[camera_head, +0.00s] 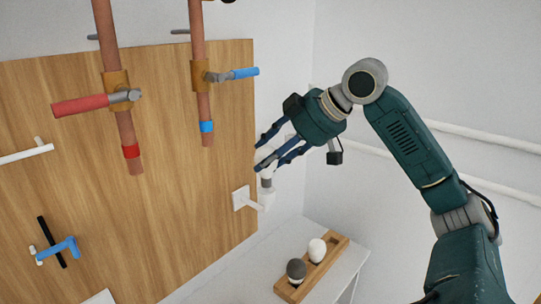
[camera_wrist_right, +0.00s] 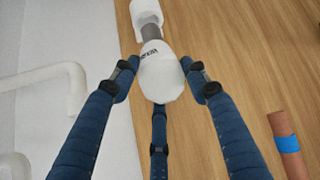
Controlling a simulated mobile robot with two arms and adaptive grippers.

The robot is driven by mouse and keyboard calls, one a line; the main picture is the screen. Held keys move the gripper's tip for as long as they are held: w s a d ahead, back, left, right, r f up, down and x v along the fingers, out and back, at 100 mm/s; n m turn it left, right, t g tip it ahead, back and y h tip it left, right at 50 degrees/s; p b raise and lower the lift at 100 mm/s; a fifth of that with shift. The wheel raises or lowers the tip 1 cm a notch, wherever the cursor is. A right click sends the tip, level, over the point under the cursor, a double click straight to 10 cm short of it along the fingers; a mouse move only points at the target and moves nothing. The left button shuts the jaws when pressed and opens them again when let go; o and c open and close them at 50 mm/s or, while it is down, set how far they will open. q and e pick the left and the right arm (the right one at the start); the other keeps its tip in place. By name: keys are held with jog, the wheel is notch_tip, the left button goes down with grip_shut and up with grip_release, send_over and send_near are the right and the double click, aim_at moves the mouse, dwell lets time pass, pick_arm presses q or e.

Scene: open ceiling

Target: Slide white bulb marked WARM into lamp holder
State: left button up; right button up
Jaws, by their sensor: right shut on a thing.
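My right gripper (camera_head: 275,152) has its blue fingers shut around a white bulb (camera_wrist_right: 161,78). Dark lettering on the bulb, partly readable as WARM, faces the wrist camera. The bulb's grey metal neck points at the white lamp holder (camera_wrist_right: 146,12), which is at the top of the wrist view. In the head view the holder (camera_head: 267,199) sticks out from a white plate on the wooden panel, and the bulb is right above it with its neck down. The neck is at the holder's mouth; I cannot tell how far inside it is. My left gripper is out of view.
Copper pipes with a red-handled valve (camera_head: 85,104) and a blue-handled valve (camera_head: 243,73) run down the panel (camera_head: 185,190) at left.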

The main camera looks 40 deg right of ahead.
aim_at(271, 167)
dwell(0.8)
jog(key=shift+f+b, duration=1.65)
jog(key=shift+f, duration=0.2)
jog(key=o, duration=1.2)
jog(key=shift+r, duration=0.1)
jog(key=shift+o, duration=0.2)
jog(key=shift+s+r, duration=0.1)
jog(key=shift+r, duration=0.1)
jog(key=v, duration=1.1)
jog(key=shift+s, duration=0.3)
jog(key=shift+r, duration=0.15)
